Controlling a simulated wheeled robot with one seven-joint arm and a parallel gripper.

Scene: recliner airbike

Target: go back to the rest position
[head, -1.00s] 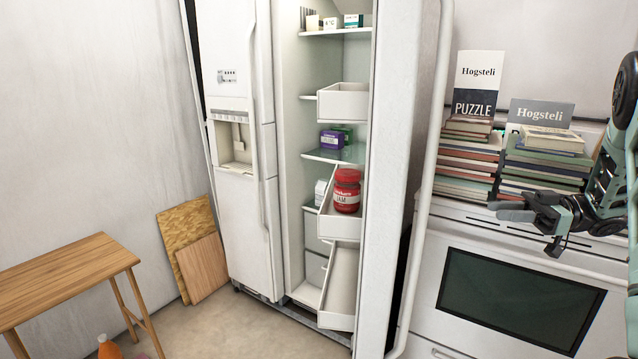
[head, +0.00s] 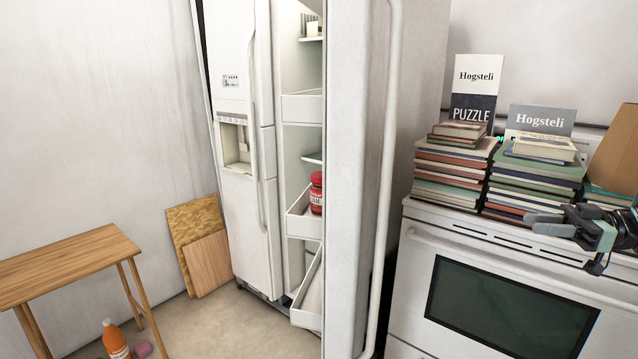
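My gripper (head: 540,224) is at the right of the head view, in front of the book stacks and above the stove's front edge. Its fingers point left. Nothing shows between them, but the view is too small and edge-on to tell if they are apart. Most of my arm is outside the picture. The fridge (head: 235,120) stands in the middle with its right door (head: 350,180) ajar. A red jar (head: 316,192) sits in a door bin, partly hidden by the door.
Book stacks (head: 452,170) stand on the white stove (head: 500,232) close to my gripper. A brown box (head: 615,150) is behind it. A wooden table (head: 70,262) is at the left, with an orange bottle (head: 116,340) on the floor nearby. The floor before the fridge is clear.

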